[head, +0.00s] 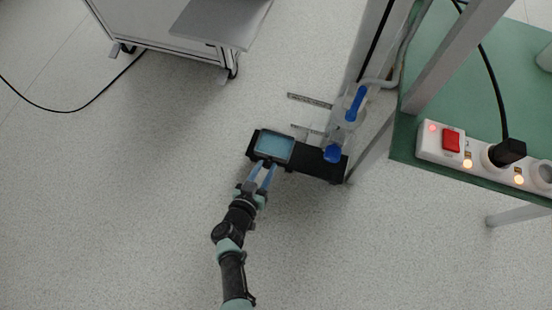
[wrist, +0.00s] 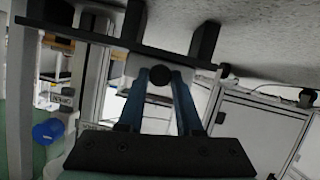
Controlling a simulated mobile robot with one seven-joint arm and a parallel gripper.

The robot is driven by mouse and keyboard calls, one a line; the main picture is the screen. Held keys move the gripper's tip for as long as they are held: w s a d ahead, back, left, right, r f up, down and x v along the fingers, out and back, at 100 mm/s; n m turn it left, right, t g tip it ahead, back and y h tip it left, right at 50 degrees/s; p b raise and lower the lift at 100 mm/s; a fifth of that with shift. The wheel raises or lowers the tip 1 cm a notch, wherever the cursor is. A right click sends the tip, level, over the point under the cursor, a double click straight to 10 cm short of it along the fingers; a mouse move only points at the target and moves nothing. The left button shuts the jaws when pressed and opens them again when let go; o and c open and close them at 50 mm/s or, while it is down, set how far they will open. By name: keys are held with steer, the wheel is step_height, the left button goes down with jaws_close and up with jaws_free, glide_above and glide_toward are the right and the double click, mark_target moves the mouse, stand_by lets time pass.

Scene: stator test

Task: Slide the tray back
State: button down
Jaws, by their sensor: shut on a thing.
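The tray (head: 274,146) is a small, dark-rimmed rectangle with a teal inside, at the left part of a black platform (head: 318,164) in the head view. My gripper (head: 267,167) reaches its near edge from below in the picture, with two blue fingers. In the wrist view, my gripper (wrist: 160,78) is shut on a small dark round knob in front of a white block (wrist: 155,105). The knob appears to be the tray's handle. A dark flat plate (wrist: 90,37) crosses behind it. The fingers hide part of the block, and the tray's inside is not visible there.
A clear fixture with a blue handle (head: 355,103) and a blue round part (head: 333,154) stands right of the tray. A green table (head: 430,80) carries a power strip (head: 475,160). A white cabinet (head: 150,30) is at upper left. Floor left of my arm is clear.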

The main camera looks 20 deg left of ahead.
steer(key=shift+a, duration=0.55)
steer(key=c, duration=0.6)
jaws_free()
steer(key=shift+o, duration=0.2)
steer(key=d+p+v, duration=0.1)
steer(key=p+v, duration=0.6)
steer(key=v, duration=0.6)
steer(key=shift+a, duration=0.4)
